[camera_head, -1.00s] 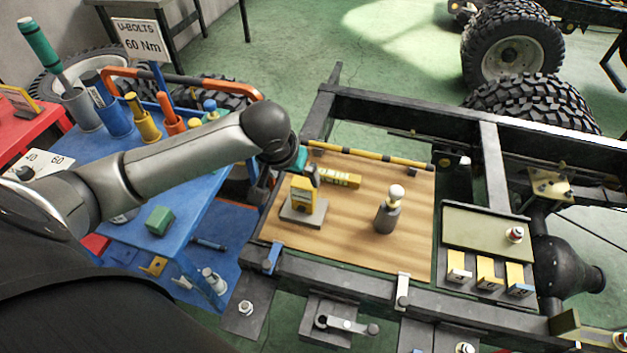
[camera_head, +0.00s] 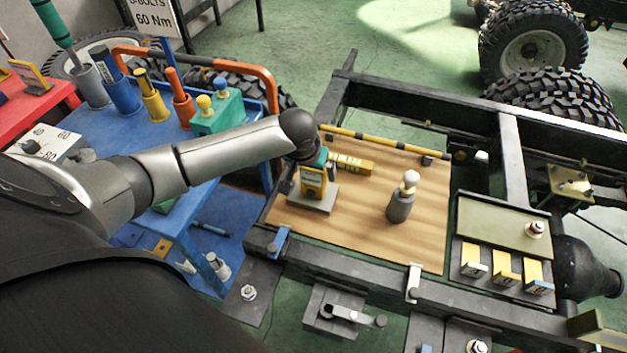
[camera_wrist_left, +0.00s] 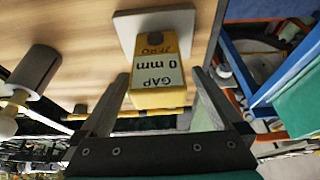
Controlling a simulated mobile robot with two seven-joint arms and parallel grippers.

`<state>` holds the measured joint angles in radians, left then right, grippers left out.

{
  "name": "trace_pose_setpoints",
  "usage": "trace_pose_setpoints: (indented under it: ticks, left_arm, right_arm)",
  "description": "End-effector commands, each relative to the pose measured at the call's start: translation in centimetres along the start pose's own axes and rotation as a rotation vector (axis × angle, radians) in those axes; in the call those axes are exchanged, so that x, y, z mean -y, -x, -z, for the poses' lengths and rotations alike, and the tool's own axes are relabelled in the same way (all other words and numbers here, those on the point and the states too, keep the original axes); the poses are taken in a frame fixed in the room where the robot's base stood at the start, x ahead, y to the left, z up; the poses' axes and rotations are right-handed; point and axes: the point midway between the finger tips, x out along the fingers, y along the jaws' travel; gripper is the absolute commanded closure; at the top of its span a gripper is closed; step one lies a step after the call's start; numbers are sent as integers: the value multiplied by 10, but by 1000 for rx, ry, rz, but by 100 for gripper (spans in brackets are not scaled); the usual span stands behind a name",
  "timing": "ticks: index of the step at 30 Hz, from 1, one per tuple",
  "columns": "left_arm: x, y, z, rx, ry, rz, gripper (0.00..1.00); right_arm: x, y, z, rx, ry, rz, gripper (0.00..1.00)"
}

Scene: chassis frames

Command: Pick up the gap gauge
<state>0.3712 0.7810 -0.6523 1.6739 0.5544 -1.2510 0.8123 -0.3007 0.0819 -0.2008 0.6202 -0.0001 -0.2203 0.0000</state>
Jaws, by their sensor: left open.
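The gap gauge (camera_head: 311,184) is a small yellow block with a dark band, standing on a flat grey base on the wooden board (camera_head: 350,225). In the left wrist view the gauge (camera_wrist_left: 160,88) shows its white label reading GAP, 0 mm. My left gripper (camera_head: 325,167) is at the gauge's top in the head view, partly hidden by my arm's end. In the left wrist view its two dark fingers (camera_wrist_left: 161,78) are spread, one on each side of the gauge, with gaps visible. Contact cannot be seen. My right gripper is not in view.
A grey cylinder with a cream knob (camera_head: 400,204) stands right of the gauge. A yellow lettered block (camera_head: 352,163) lies just behind it. A yellow-black bar (camera_head: 385,143) runs along the board's back. The blue cart (camera_head: 190,235) is at left. The board's front right is clear.

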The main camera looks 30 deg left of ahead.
Motion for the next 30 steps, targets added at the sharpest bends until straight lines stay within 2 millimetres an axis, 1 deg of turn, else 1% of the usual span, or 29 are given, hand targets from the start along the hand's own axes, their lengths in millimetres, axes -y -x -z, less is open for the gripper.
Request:
trace_pose_setpoints:
  ticks: [1,3,6,9,15,17,30]
  left_arm:
    - [-2,-11,0,-1,1,-2,0]
    - [-2,-20,0,1,1,0,0]
    - [-2,-29,0,-1,1,0,0]
    - [-2,-32,1,-1,0,0,0]
    - [-2,-31,1,-1,-1,-1,0]
    - [-2,-31,1,-1,-1,0,6]
    - [-2,-31,1,-1,0,0,55]
  right_arm:
    - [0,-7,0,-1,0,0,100]
    - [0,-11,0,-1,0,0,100]
    - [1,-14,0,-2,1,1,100]
    - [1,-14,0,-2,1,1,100]
    - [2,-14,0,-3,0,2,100]
    - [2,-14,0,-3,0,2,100]
    - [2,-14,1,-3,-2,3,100]
